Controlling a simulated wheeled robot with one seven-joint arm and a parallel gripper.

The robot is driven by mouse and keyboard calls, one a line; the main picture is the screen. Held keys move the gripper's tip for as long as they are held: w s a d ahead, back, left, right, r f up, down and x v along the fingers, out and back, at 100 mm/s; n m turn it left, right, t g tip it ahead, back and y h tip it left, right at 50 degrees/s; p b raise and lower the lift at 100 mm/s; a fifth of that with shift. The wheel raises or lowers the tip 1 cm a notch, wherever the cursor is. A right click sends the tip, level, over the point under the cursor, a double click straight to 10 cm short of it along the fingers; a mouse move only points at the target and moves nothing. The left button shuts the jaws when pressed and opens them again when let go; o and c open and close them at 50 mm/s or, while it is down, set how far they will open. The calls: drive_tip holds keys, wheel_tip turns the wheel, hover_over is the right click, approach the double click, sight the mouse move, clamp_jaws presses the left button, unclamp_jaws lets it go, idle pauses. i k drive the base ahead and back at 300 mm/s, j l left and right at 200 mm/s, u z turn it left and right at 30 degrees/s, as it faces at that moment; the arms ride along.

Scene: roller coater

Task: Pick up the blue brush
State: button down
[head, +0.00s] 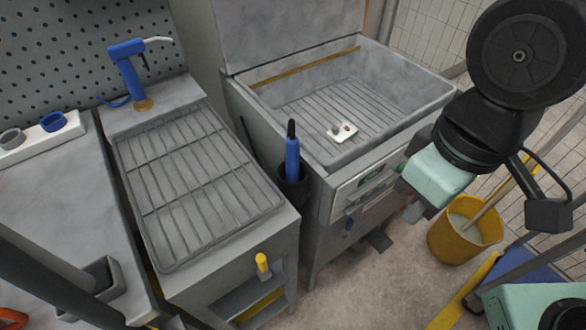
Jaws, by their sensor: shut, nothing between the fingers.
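A blue brush (292,155) with a dark tip stands upright in a black holder (291,185), between the rack counter and the machine with the open basin. Its lower part is hidden inside the holder. My gripper (414,211) is at the right, in front of the machine and well apart from the brush. It is shut and empty; its fingers show small and partly hidden by the pale green hand body.
A rack counter (190,180) with a blue spray tap (128,70) is at the left. The open basin (300,115) holds a small white object (342,131). A yellow bucket (455,243) stands at the right. Some floor in front of the machine is clear.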

sight(292, 148)
drive_tip(key=k+j+z, duration=0.2)
drive_tip(key=j+z, duration=0.3)
drive_tip(key=k+j+z, duration=0.3)
drive_tip(key=z, duration=0.2)
